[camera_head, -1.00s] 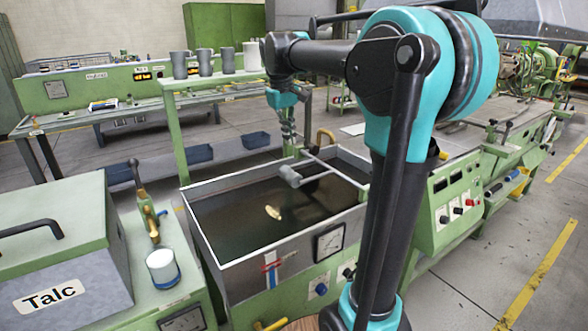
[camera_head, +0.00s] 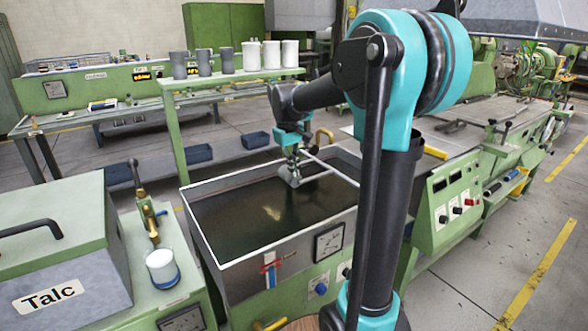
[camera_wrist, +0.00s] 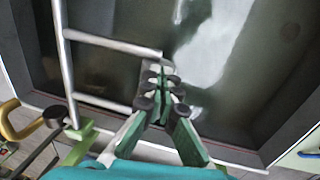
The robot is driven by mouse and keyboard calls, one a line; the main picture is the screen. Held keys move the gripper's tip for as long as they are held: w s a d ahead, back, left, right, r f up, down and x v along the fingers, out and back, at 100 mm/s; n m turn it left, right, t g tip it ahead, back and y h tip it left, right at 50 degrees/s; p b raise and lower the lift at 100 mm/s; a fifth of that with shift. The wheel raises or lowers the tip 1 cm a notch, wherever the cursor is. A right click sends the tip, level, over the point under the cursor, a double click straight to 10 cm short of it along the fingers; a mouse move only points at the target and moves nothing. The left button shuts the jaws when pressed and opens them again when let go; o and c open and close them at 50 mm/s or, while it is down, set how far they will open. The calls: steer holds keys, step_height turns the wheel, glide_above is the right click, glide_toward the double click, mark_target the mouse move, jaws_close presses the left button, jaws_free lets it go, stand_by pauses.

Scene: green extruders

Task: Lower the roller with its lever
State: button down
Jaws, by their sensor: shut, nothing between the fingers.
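The roller (camera_head: 292,180) is a grey piece on a pale metal frame inside the dark water tank (camera_head: 228,262). In the wrist view the roller (camera_wrist: 150,72) lies at the end of two frame rods (camera_wrist: 108,43), partly behind my fingers. My gripper (camera_wrist: 162,82) is shut and empty, with its tips right at the roller; I cannot tell whether they touch it. In the head view my gripper (camera_head: 292,160) is over the tank's far part, just above the roller.
The tank's metal rim surrounds the roller. A green shelf (camera_head: 225,82) with grey and white cups stands behind it. The talc box (camera_head: 65,235) and a brass valve (camera_head: 147,215) are at the left. A control panel (camera_head: 455,208) is at the right.

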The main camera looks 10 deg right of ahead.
steer(key=shift+f, duration=0.1)
steer(key=shift+s+a+f+t+h, duration=0.1)
steer(key=shift+a+f+t+h, duration=0.1)
steer(key=shift+f+h, duration=0.35)
steer(key=shift+s+a+f+t+h, duration=0.1)
steer(key=shift+a+f+h, duration=0.2)
steer(key=shift+f, duration=0.45)
step_height(320, 180, down, 9)
steer(key=d+t+h, duration=0.1)
steer(key=t+h, duration=0.1)
steer(key=h, duration=0.3)
steer(key=shift+w+d+f, duration=0.2)
steer(key=shift+w, duration=0.05)
